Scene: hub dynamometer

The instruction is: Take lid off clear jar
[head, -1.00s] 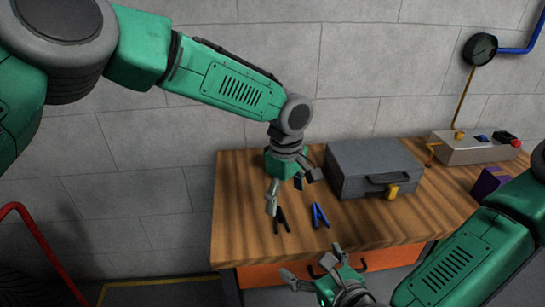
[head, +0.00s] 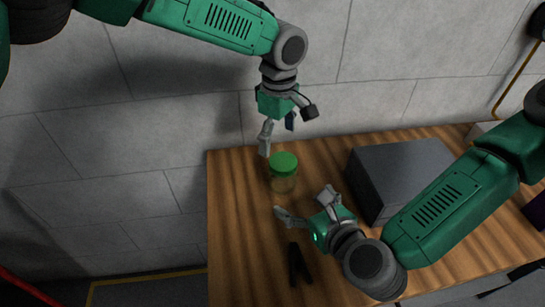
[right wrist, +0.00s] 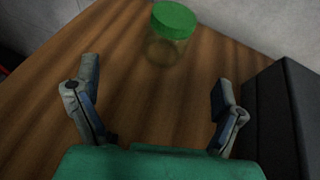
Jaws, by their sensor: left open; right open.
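A clear jar (head: 284,185) with a green lid (head: 284,161) stands upright near the back left of the wooden table. The lid sits on the jar. My left gripper (head: 279,138) is open and points down just above the lid, apparently holding nothing. My right gripper (head: 303,203) is open and empty, in front and to the right of the jar, with its fingers toward it. In the right wrist view the jar (right wrist: 165,48) and its lid (right wrist: 174,18) are ahead, beyond the open fingers (right wrist: 155,80) and not between them.
A grey case (head: 400,165) stands right of the jar, close to my right gripper; it also shows in the right wrist view (right wrist: 290,115). A black clamp (head: 299,264) lies in front. The wall (head: 150,160) is behind.

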